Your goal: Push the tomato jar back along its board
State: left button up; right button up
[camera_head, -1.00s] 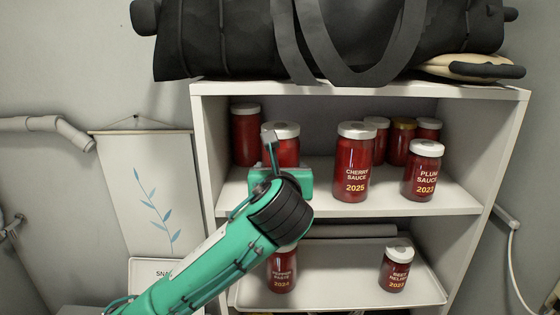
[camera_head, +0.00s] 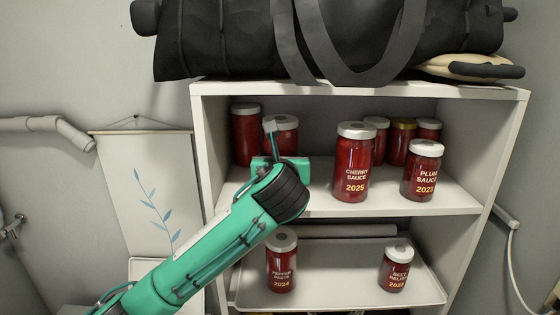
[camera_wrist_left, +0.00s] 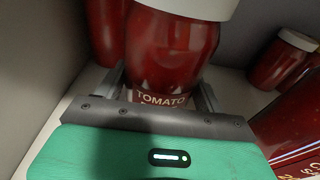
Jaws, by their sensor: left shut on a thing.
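The tomato jar (camera_head: 287,142), red with a white lid, stands upright on the upper shelf board (camera_head: 318,196) at the left. In the left wrist view the same jar (camera_wrist_left: 172,55) shows its TOMATO label between the fingers. My left gripper (camera_wrist_left: 160,90) is shut on it, low around its body. In the head view my green left gripper (camera_head: 280,155) reaches in from the front and hides the jar's lower part. My right gripper is not in view.
Another red jar (camera_head: 245,135) stands close at the left by the side wall. The cherry sauce jar (camera_head: 354,165) and plum sauce jar (camera_head: 422,172) stand to the right, with several jars behind. A pepper paste jar (camera_head: 281,265) is on the lower tray.

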pick_arm(q)
jog(key=shift+w, duration=2.85)
jog(key=o, duration=0.5)
jog(key=shift+o, duration=1.1)
